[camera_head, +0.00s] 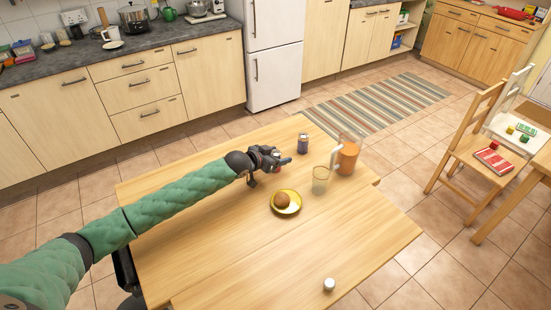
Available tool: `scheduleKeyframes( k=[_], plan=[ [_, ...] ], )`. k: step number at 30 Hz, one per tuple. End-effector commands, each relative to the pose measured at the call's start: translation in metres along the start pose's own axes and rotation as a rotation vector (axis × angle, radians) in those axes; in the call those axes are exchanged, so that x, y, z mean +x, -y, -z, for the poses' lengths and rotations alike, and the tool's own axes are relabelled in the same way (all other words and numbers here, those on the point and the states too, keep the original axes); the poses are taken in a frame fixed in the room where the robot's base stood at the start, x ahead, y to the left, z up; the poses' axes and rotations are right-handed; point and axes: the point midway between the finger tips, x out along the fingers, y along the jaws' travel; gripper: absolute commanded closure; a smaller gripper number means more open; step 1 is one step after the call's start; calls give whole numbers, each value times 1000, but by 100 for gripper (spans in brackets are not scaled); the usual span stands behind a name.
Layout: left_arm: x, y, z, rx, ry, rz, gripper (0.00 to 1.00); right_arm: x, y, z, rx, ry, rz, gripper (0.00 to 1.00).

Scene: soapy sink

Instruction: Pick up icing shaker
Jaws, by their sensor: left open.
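My left gripper (271,160) reaches over the wooden table from the left, its fingers pointing right. It is open. A small item (277,155) with a pale and reddish surface shows at the fingers, mostly hidden by them. A small dark cylindrical container (303,143) stands upright just beyond and to the right of the gripper, apart from it. A small white-topped shaker (329,284) stands alone near the table's front edge. I cannot tell for sure which of these is the icing shaker. My right gripper is not in view.
A clear glass (320,181) and a jug of orange drink (347,157) stand farther right. The table's (215,250) front left is clear.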

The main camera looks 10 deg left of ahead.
Motion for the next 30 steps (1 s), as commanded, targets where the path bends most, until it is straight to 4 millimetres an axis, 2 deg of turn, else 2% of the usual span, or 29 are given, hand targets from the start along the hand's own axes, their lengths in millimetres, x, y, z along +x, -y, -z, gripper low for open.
scheduleKeyframes(
  k=[11, 18, 19, 30],
  plan=[
    [6, 0, 0, 0, 0, 0, 38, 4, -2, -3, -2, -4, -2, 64],
    [6, 0, 0, 0, 0, 0, 85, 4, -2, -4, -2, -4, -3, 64],
    [6, 0, 0, 0, 0, 0, 87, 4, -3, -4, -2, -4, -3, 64],
    [3, 0, 8, 2, -3, 0, 87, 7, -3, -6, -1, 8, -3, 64]
  ],
)
